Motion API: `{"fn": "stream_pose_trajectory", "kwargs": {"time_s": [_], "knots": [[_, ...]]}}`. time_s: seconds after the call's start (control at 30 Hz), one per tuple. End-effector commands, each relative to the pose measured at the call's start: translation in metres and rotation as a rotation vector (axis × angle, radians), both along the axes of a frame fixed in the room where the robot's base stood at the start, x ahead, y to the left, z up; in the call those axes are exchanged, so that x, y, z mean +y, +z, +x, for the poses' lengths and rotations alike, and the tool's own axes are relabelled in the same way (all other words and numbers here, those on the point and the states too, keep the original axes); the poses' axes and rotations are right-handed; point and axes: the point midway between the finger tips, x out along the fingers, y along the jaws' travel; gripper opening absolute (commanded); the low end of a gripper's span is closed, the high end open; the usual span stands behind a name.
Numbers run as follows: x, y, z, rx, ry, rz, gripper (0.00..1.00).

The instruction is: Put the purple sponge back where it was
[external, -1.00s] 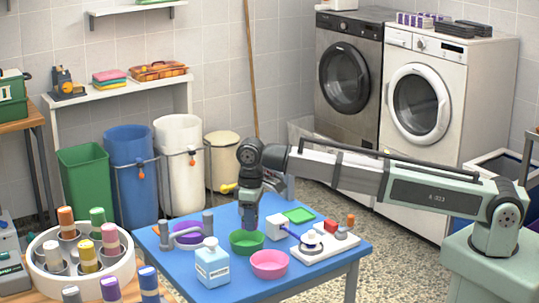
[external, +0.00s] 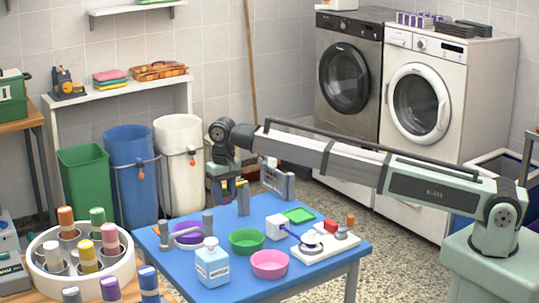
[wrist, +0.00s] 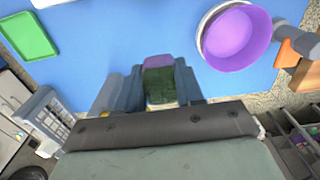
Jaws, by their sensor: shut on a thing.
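My gripper (external: 227,196) is above the back edge of the blue table in the external view. In the wrist view its fingers (wrist: 158,84) are shut on a small block with a purple end (wrist: 158,62) and a dark green face, which looks like the purple sponge. The purple bowl (external: 187,235) is at the left and also shows in the wrist view (wrist: 236,38), to the right of the fingers. The green tray (external: 298,215) lies at the back right.
A blue-labelled bottle (external: 212,264) stands at the table's front left. A grey pipe fixture (external: 208,224) stands by the purple bowl. A white board with parts (external: 322,244) is at the right. Tall bins (external: 130,175) stand behind the table.

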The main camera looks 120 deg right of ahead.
Motion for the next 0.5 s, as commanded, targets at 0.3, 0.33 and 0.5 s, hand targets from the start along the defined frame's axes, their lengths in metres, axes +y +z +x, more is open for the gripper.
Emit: {"fn": "stream_pose_trajectory", "kwargs": {"time_s": [0.3,0.33,0.5], "knots": [[0.001,-0.03,-0.001,0.001,-0.025,0.002,0.08],[0.001,-0.035,-0.001,0.001,-0.025,0.002,0.08],[0.001,-0.059,0.0,0.001,-0.024,0.001,0.08]]}}
